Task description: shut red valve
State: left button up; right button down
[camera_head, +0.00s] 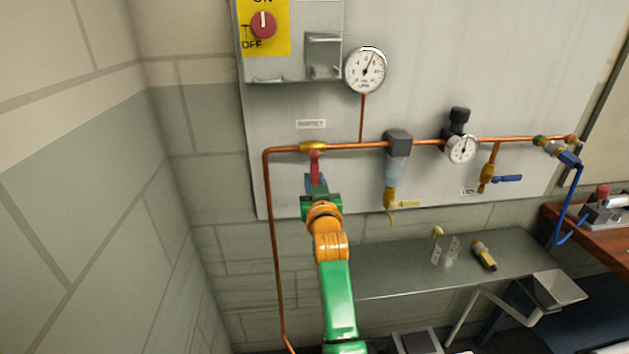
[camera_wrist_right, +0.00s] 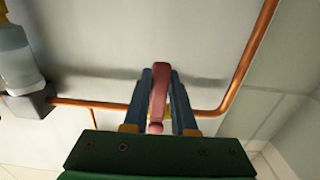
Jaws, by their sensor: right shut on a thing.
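The red valve handle (camera_head: 314,160) hangs down from a brass valve body (camera_head: 313,147) on the copper pipe at the upper left of the panel. My right gripper (camera_head: 316,182) reaches up from below and is shut on the red handle. In the right wrist view the handle (camera_wrist_right: 159,95) stands between the two blue fingers of the gripper (camera_wrist_right: 161,100). The handle points away from the pipe, roughly square to it. My left gripper is not in view.
A copper pipe (camera_head: 275,240) runs down left of my arm. A gauge (camera_head: 365,70), a filter with a yellow drain valve (camera_head: 390,200), a regulator gauge (camera_head: 461,149) and a blue-handled valve (camera_head: 507,179) are to the right. A grey shelf (camera_head: 400,272) lies below.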

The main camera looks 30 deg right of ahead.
jog(key=shift+r, duration=0.15)
dwell(0.4)
jog(key=c, duration=0.7)
grip_release()
jog(key=shift+w+a, duration=0.1)
